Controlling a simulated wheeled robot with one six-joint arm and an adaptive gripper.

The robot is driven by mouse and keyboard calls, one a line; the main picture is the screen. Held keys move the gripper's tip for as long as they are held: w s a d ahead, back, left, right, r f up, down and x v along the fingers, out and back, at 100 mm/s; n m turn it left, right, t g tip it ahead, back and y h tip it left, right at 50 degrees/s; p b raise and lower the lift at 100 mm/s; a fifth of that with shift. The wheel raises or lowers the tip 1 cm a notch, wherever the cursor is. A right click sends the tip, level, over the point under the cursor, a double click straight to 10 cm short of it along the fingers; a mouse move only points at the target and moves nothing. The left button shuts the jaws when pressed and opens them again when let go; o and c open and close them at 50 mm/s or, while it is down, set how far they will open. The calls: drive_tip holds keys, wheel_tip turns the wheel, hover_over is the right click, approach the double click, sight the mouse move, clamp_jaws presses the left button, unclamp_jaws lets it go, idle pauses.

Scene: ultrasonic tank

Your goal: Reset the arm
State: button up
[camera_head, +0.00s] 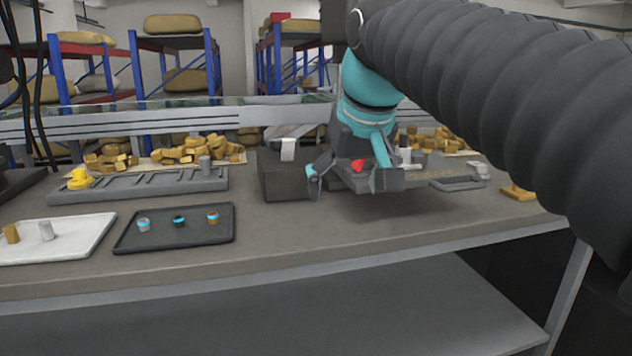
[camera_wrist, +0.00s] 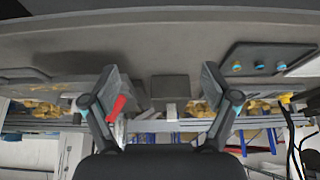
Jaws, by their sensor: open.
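My teal and dark grey gripper (camera_head: 350,184) hangs above the back middle of the workbench. Its two fingers are spread wide, and nothing is held between them. The wrist view also shows the open gripper (camera_wrist: 161,84), with a bare stretch of bench beyond the fingertips. A dark grey box (camera_head: 285,182) stands behind and left of the gripper and is partly hidden by it. A small red part (camera_head: 358,165) shows between the fingers in the head view. In the wrist view a red part (camera_wrist: 117,105) appears beside the left finger; I cannot tell what it belongs to.
A black tray (camera_head: 160,243) with three small blue-banded pieces lies front left, beside a white tray (camera_head: 70,252) with two small cylinders. A long grey rack (camera_head: 130,188) lies behind them. Yellowish blocks (camera_head: 200,150) are heaped at the back. The front middle bench is clear.

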drive_tip(key=s+d+f, duration=0.1)
drive_tip(key=d+f, duration=0.1)
drive_tip(key=f, duration=0.5)
drive_tip(key=s+d+f, duration=0.1)
drive_tip(key=s+f, duration=0.1)
drive_tip(key=f, duration=0.5)
drive_tip(key=s+d+f+m, duration=0.1)
drive_tip(key=s+d+f, duration=0.3)
drive_tip(key=s+f, duration=0.2)
drive_tip(key=s+d+f+m+h, duration=0.1)
drive_tip(key=s+d+f+m, duration=0.1)
drive_tip(key=s+d+f, duration=0.2)
drive_tip(key=s+f, duration=0.1)
drive_tip(key=s, duration=0.1)
drive_tip(key=shift+s+d+f, duration=0.2)
drive_tip(key=shift+s+f, duration=0.15)
drive_tip(key=shift+f, duration=0.05)
drive_tip(key=shift+c, duration=0.2)
